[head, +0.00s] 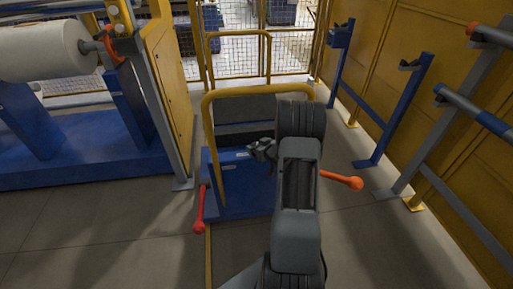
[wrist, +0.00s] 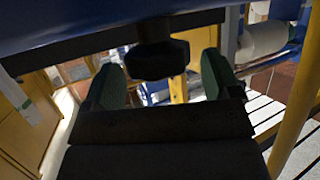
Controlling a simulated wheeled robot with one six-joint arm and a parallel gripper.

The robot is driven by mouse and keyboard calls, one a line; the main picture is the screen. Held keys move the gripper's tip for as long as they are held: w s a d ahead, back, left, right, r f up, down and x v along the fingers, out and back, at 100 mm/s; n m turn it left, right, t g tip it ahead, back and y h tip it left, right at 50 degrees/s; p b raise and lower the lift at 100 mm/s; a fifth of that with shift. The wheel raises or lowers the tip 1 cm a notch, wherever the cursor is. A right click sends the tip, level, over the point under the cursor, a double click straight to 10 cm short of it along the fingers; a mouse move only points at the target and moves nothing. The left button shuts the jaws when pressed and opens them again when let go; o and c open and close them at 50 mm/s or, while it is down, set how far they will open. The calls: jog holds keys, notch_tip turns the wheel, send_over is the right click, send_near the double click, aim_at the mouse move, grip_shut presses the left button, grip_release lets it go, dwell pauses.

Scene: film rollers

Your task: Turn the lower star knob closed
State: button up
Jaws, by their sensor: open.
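In the wrist view a dark, thick-headed knob (wrist: 158,61) hangs on a short stem below a dark edge under a blue surface. It is the only knob I can make out, and I cannot tell whether it is the lower star knob. My gripper (wrist: 160,74) is open, with a green-padded finger on each side of the knob and visible gaps to both. How deep the knob sits between the fingers is unclear. In the head view my arm covers part of the blue cart (head: 231,190), and the fingers and knob cannot be made out clearly.
The cart has a yellow hoop rail (head: 207,120) and red-orange levers at left (head: 199,210) and right (head: 342,180). A large white roll (head: 42,52) lies on a blue stand at left. Blue posts (head: 400,115) line the yellow right wall. The floor in front is clear.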

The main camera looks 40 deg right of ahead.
jog(key=shift+w+f, duration=0.3)
jog(key=shift+w, duration=0.35)
jog(key=c, duration=0.9)
